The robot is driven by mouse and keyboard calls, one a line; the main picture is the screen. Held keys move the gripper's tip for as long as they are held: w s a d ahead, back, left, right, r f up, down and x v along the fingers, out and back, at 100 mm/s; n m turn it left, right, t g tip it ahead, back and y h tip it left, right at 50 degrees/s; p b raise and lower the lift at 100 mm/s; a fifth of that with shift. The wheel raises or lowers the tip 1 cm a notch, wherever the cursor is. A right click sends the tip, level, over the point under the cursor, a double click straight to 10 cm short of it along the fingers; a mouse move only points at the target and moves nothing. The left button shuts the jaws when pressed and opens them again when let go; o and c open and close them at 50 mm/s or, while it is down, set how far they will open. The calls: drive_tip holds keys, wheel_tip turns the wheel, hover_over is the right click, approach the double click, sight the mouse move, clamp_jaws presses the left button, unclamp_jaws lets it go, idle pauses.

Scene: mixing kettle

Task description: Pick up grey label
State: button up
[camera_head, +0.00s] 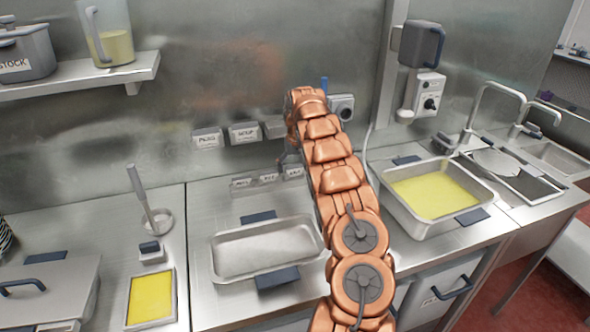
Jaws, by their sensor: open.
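Several small label blocks are on the back wall. One with dark lettering (208,138) is at the left, another lettered one (244,132) is beside it, and a plainer, greyer one (273,127) is at the right, partly behind my arm. A lower row of small lettered labels (242,183) stands along the back of the counter. I cannot tell for sure which is the grey label. My copper-coloured arm reaches to the wall, and my gripper (287,158) shows only as a small dark part left of the arm, open, just above the lower row. The arm hides most of it.
A steel tray (228,272) with dark handles is on the counter below. A deep pan (408,222) of yellow liquid stands right. A small yellow tray (132,310), a ladle (139,188) and a lidded box (75,290) are left. A shelf (115,74) juts out upper left.

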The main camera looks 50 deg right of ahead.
sight(295, 168)
drive_tip(key=c, duration=0.8)
drive_tip(key=shift+c, duration=0.2)
drive_tip(key=shift+r+b, duration=0.95)
drive_tip(key=shift+r, duration=0.75)
drive_tip(key=shift+s+a+r, duration=0.1)
drive_tip(key=shift+s+a, duration=0.05)
drive_tip(key=shift+s+a+b, duration=0.1)
drive_tip(key=shift+s+b, duration=0.05)
drive_tip(key=shift+b, duration=0.15)
